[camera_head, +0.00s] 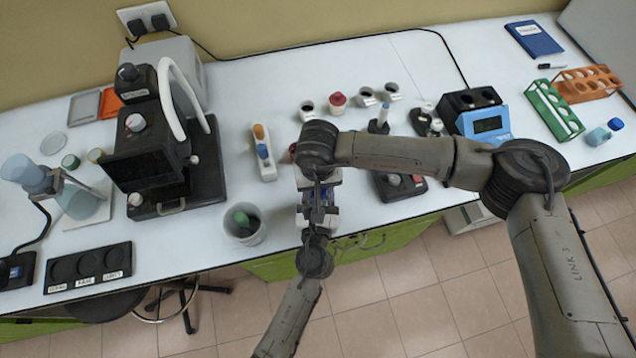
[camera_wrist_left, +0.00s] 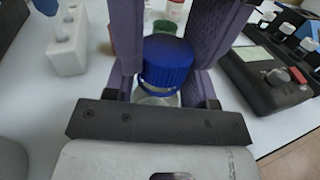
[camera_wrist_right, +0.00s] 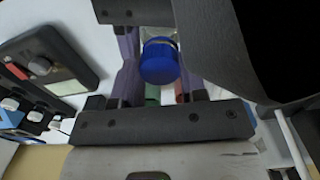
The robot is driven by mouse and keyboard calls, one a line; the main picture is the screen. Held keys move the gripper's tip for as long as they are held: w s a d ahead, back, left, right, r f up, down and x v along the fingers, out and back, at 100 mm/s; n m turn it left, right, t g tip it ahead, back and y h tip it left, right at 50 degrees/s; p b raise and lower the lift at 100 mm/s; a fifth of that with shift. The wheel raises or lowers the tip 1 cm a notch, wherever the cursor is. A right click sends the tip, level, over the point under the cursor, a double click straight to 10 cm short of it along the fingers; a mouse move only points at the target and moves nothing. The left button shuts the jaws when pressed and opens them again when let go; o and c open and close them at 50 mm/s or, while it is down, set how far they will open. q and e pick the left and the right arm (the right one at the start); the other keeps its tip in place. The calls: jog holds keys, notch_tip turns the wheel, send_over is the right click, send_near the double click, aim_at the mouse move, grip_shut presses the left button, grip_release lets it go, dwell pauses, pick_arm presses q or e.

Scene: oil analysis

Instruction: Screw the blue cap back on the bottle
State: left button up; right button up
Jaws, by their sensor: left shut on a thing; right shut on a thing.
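The blue cap (camera_wrist_left: 167,62) sits at the mouth of the clear glass bottle (camera_wrist_left: 155,98) in the left wrist view. In the right wrist view the cap (camera_wrist_right: 159,62) is between purple fingers, with the bottle glass (camera_wrist_right: 157,34) just behind it. My left gripper (camera_head: 318,216) is shut on the bottle. My right gripper (camera_head: 319,193) comes from the opposite side and is shut on the cap. The two grippers face each other closely at the table's front edge. The arms hide bottle and cap in the head view. How tightly the cap sits cannot be told.
A white beaker (camera_head: 244,224) with a green-capped thing in it stands left of my grippers. A white rack (camera_head: 264,153) with orange and blue tops stands behind it. A dark device (camera_head: 398,185) lies to the right, and a large black instrument (camera_head: 160,150) stands at left.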

jog(key=shift+r, duration=0.3)
dwell(0.5)
